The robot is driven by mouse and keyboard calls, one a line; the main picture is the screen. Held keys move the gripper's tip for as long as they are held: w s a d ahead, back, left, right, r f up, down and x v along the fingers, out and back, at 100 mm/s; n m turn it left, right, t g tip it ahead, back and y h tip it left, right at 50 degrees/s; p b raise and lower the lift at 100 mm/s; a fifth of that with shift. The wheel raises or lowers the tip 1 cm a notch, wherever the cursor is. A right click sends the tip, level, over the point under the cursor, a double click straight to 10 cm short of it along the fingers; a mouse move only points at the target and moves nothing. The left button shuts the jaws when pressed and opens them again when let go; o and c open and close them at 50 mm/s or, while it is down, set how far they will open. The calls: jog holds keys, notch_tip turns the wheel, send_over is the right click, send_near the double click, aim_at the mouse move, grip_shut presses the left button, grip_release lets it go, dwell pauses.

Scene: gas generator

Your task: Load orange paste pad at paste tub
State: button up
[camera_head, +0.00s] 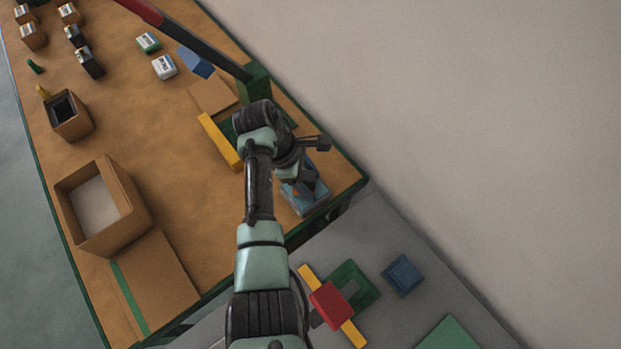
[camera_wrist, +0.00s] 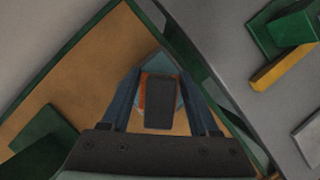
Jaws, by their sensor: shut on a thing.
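My gripper (camera_head: 302,184) reaches down at the table's right corner, over a translucent blue tub (camera_head: 314,203), which looks like the paste tub. In the wrist view, the two fingers of my gripper (camera_wrist: 160,85) are on either side of a dark grey block (camera_wrist: 160,103). Orange (camera_wrist: 143,92) shows along the block's edge, so this appears to be the orange paste pad, held in the grip. Part of the blue tub (camera_wrist: 165,62) shows behind it. My gripper hides much of the tub, and I cannot tell whether the pad touches paste.
A yellow bar (camera_head: 220,141) and a green post (camera_head: 256,82) with a long dark-red lever stand close to my arm. An open cardboard box (camera_head: 130,190) is at left. A grey bench (camera_head: 375,235) with a red block (camera_head: 329,302) lies at lower right.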

aim_at(310, 176)
jog(key=shift+s, duration=0.1)
dwell(0.4)
notch_tip(310, 176, up, 7)
jog(key=p, duration=0.7)
jog(key=shift+p, duration=0.4)
dwell(0.5)
